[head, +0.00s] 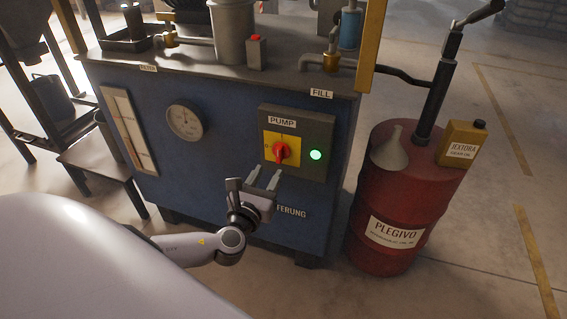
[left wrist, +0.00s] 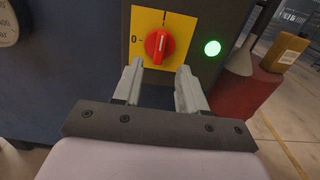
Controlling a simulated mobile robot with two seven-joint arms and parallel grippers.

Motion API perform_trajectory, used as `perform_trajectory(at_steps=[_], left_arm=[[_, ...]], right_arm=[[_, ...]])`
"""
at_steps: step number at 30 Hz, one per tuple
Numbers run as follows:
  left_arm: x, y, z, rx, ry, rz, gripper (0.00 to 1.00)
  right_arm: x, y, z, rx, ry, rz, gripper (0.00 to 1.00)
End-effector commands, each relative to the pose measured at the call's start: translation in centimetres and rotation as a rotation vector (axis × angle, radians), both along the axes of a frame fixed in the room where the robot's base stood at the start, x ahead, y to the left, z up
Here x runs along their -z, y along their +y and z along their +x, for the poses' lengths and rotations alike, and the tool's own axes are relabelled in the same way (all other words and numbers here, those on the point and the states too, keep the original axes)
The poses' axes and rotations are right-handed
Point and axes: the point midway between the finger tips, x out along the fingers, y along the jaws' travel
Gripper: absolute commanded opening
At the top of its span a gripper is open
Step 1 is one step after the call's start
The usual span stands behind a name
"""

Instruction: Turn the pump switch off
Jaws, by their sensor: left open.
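The pump switch (head: 281,151) is a red rotary knob on a yellow plate (head: 268,138), set in a grey panel labelled PUMP on the front of the blue machine. In the left wrist view the red knob (left wrist: 158,44) stands roughly upright, a little tilted, with a 0 mark at its left. A green lamp (head: 316,155) glows to its right. My left gripper (head: 264,178) is open and empty, just below the knob. In the left wrist view its two fingers (left wrist: 158,78) point up toward the knob and appear apart from it. My right gripper is not in view.
A round gauge (head: 185,122) and a level gauge (head: 128,130) are left on the blue machine (head: 225,185). A red drum (head: 385,225) with a funnel (head: 389,152) and a yellow can (head: 461,143) stands at right. Pipes and a tank occupy the machine's top.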

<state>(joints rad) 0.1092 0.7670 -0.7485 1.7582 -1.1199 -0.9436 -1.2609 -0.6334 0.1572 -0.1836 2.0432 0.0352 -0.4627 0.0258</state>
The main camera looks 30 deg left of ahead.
Motion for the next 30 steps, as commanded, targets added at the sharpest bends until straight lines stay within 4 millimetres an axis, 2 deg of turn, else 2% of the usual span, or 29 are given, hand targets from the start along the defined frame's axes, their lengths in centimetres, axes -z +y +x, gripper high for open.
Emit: perform_trajectory(at_steps=[12,17,25,27,29,30], left_arm=[[0.1,1.2,5.4,0.000,-0.001,-0.004,0.41],[0.0,1.4,6.2,0.001,0.001,-0.004,0.41],[0.0,1.4,6.3,0.001,0.002,-0.006,0.41],[0.0,1.4,6.3,0.001,0.002,-0.006,0.19],[0.0,1.4,6.3,0.001,0.002,-0.006,0.00],[0.0,1.4,6.3,0.001,0.002,-0.006,0.00]], right_arm=[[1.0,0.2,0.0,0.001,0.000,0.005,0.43],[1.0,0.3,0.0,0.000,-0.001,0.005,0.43],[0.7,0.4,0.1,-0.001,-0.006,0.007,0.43],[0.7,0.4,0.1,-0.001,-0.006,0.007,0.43],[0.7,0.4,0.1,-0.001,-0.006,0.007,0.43],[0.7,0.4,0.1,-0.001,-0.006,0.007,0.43]])
